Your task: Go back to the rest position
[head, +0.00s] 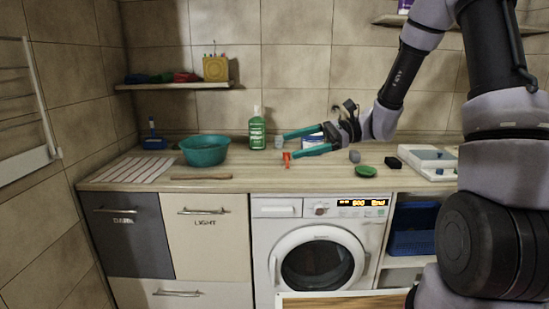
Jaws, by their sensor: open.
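My gripper (305,143) is at the end of my arm, which reaches in from the right over the middle of the countertop. Its two teal fingers are spread apart and point left. No object shows held between them. A small red-orange item (287,157) is by the tip of the nearer finger; I cannot tell if they touch. A small grey-white cup (278,142) stands near the farther fingertip. A green bottle (257,132) stands upright left of the gripper. A teal basin (205,149) sits on the left of the counter.
A white-blue container (313,139) is partly hidden behind the gripper. A grey lump (355,156), green dish (366,171) and black block (392,162) lie to the right, near a white tray (408,155). A wooden stick (202,178) lies front left. The front-centre counter is clear.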

